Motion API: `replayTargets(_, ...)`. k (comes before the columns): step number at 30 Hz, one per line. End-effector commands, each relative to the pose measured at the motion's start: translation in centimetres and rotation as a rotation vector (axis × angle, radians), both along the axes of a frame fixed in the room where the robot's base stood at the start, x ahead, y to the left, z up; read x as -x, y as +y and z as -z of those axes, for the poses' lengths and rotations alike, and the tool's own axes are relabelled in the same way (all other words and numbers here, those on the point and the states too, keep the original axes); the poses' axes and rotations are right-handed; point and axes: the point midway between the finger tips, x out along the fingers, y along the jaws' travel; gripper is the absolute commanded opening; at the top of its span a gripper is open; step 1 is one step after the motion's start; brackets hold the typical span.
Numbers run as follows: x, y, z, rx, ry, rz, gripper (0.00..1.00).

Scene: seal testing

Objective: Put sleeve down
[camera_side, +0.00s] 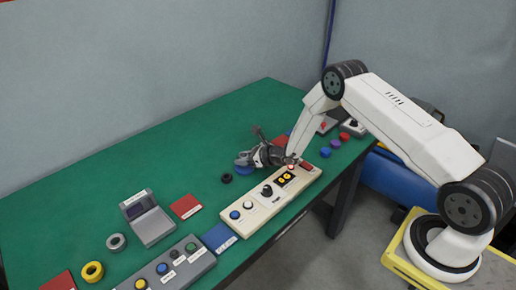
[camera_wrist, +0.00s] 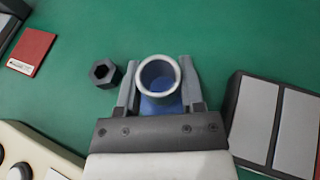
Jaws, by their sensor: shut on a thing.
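The sleeve (camera_wrist: 143,92) shows in the wrist view as a round, open-topped piece with a pale grey rim, blue inside and blue below the rim. My gripper (camera_wrist: 159,80) is shut on it, one finger on each side. In the side view my gripper (camera_side: 250,156) is low over the green table, with a grey part at its fingers and a blue round part (camera_side: 243,171) just below. I cannot tell whether the blue part is the sleeve's own or a separate thing, nor whether it touches the table.
A black hex nut (camera_wrist: 102,73) lies just left of my gripper. A cream control panel (camera_side: 262,205) stands in front, and a red card (camera_side: 186,207) lies to the left. A grey two-pad device (camera_wrist: 272,120) is close on the right in the wrist view. Green table behind is clear.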

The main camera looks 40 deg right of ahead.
Motion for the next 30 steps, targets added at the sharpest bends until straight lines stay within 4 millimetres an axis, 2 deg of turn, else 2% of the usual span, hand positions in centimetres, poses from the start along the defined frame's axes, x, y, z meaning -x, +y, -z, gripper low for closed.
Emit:
replayTargets(4, 0.0, 0.0, 1.0, 0.0, -0.001, 0.001, 0.0)
replayTargets(18, 0.0, 0.0, 1.5, 0.0, -0.002, 0.001, 0.0)
replayTargets(19, 0.0, 0.0, 1.5, 0.0, -0.001, 0.001, 0.52)
replayTargets(22, 0.0, 0.0, 1.5, 0.0, -0.001, 0.001, 0.84)
replayTargets(30, 0.0, 0.0, 1.5, 0.0, -0.001, 0.001, 0.84)
